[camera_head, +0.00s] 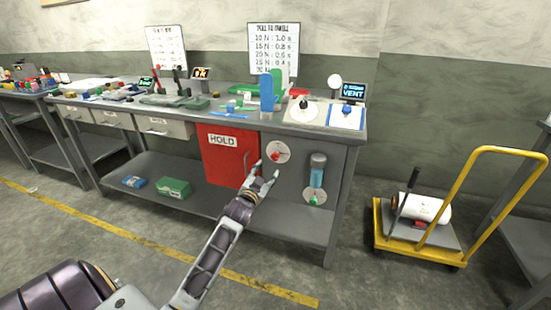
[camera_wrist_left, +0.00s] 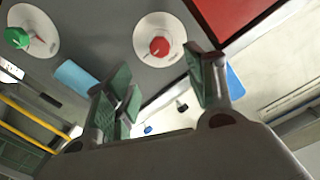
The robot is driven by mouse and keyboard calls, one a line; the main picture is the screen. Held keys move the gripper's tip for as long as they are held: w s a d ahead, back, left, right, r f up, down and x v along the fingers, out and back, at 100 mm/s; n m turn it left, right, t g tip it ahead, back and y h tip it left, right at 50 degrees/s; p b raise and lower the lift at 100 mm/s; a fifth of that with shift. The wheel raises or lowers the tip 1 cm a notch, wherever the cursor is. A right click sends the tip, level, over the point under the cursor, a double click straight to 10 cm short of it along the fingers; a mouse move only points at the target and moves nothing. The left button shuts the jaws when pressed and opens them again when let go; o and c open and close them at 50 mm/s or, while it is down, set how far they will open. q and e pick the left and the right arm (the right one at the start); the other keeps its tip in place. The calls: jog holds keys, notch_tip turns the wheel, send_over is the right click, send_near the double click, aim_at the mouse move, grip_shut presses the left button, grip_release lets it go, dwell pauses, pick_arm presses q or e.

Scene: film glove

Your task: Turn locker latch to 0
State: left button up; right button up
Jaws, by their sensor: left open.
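The red locker door (camera_head: 228,155) marked HOLD is shut under the workbench. To its right, a red latch knob (camera_head: 275,155) sits on a white round dial on the grey panel. The knob also shows in the left wrist view (camera_wrist_left: 160,46), on its white dial (camera_wrist_left: 145,30); the markings cannot be read. My left gripper (camera_head: 265,172) is open and empty, just in front of and slightly below the knob. In the wrist view its two fingers (camera_wrist_left: 165,78) are spread, with the knob beyond them and apart from them. My right gripper is not in view.
A green knob (camera_head: 313,198) on a white dial and a blue-grey cylinder (camera_head: 317,172) are on the panel right of the latch. The workbench top (camera_head: 220,112) holds several items. A yellow cart (camera_head: 425,240) stands at right. The floor in front is clear.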

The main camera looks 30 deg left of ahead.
aim_at(275, 157)
pick_arm(q)
jog(key=shift+b+x, duration=0.85)
jog(key=shift+x, duration=2.75)
jog(key=shift+b+x, duration=0.45)
jog(key=shift+x, duration=1.95)
jog(key=shift+w, duration=0.15)
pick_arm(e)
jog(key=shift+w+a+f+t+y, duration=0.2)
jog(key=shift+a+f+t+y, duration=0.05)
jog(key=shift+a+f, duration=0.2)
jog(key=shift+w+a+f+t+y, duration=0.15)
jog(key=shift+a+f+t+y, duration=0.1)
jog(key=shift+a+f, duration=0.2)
pick_arm(q)
jog(key=shift+c, duration=0.2)
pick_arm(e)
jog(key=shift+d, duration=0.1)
pick_arm(q)
jog(key=c, duration=1)
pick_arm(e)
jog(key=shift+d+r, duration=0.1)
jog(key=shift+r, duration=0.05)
